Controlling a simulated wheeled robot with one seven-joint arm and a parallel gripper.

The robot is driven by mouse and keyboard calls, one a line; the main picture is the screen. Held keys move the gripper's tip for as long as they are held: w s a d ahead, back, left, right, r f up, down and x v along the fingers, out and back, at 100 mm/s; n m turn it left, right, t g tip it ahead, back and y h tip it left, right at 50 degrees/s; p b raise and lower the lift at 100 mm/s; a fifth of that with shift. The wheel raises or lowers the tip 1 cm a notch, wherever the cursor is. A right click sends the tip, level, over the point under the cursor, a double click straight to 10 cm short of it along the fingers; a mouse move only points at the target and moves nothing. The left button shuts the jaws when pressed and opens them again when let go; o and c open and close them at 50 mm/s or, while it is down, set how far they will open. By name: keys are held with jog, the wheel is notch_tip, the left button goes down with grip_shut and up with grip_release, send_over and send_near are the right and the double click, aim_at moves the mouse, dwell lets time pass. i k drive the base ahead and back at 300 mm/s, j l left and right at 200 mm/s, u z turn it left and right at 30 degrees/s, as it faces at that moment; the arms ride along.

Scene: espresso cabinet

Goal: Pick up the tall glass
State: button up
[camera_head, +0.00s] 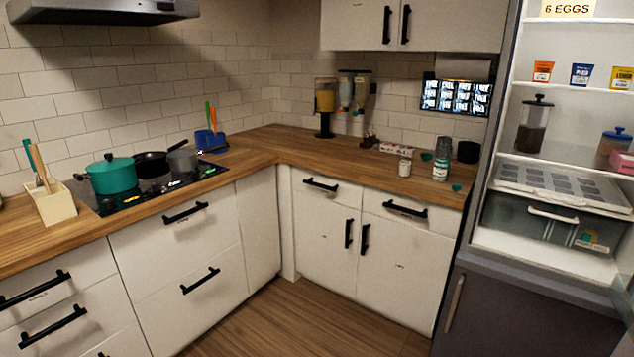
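I cannot make out a plain tall drinking glass for certain. A tall clear bottle-like vessel with a pale label (441,164) stands upright on the right end of the wooden counter. A tall glass jar with a black lid and dark contents (533,127) stands upright on a shelf of the open fridge at the right. My gripper is not in view, and nothing is seen touching either vessel.
The wooden counter (330,160) runs around the corner. A small white jar (405,163), a dark cup (468,152) and teal bowls (457,187) are near the bottle. A teal pot (111,175) is on the hob. The wooden floor (290,322) is clear.

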aim_at(405, 157)
jog(key=i+j, duration=0.3)
jog(key=i, duration=0.2)
jog(key=i+j+z, duration=0.1)
jog(key=i+j, duration=0.2)
jog(key=i, duration=0.25)
jog(key=i+j, duration=0.3)
jog(key=i, duration=0.2)
